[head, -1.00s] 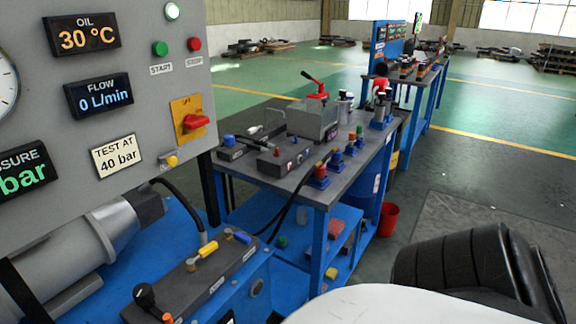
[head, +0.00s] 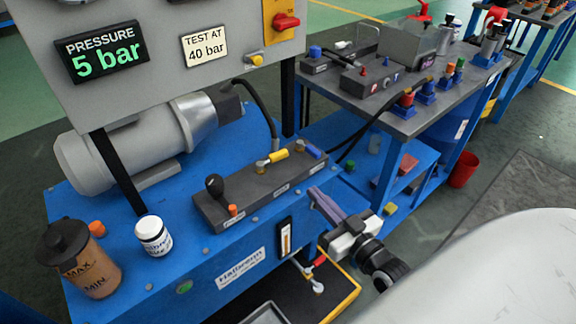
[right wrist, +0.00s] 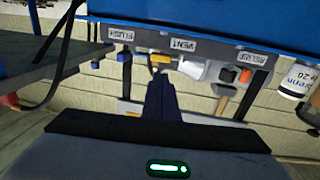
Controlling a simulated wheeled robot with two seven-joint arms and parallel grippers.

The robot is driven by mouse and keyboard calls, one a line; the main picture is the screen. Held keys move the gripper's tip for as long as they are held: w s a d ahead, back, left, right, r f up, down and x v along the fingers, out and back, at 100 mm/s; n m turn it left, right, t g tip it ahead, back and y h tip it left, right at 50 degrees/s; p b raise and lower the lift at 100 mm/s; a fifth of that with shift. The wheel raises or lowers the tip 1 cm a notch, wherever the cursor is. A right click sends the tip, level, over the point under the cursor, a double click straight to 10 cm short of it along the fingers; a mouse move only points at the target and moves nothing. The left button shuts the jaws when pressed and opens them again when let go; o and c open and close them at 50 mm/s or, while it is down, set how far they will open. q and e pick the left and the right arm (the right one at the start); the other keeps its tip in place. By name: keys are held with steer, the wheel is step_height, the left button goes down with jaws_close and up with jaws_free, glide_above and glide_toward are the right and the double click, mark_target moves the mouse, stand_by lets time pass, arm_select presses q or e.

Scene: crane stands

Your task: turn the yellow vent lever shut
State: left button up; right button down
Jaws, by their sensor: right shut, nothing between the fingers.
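The yellow vent lever (head: 278,155) sits on the dark valve block (head: 262,190) in the head view, lying roughly along the block. In the right wrist view, which is upside down, the yellow lever (right wrist: 160,58) shows near the VENT label, just beyond the fingertips. My right gripper (head: 314,192) is shut and empty, in front of the block's right end, apart from the lever. Its fingers (right wrist: 160,82) point towards the yellow lever in the wrist view. I cannot tell the exact gap. My left gripper is not in view.
A blue lever (head: 313,151) stands close to the right of the yellow one. A black knob (head: 213,184) and an orange cap are at the block's left. A black hose (head: 268,110) rises behind. A white jar (head: 153,236) and brown canister (head: 82,262) stand at the left. The panel reads 5 bar.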

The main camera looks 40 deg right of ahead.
mark_target(280, 158)
steer(key=w+b, duration=0.1)
steer(key=w, duration=1.2)
steer(key=shift+w+d, duration=0.1)
steer(key=shift+d, duration=0.1)
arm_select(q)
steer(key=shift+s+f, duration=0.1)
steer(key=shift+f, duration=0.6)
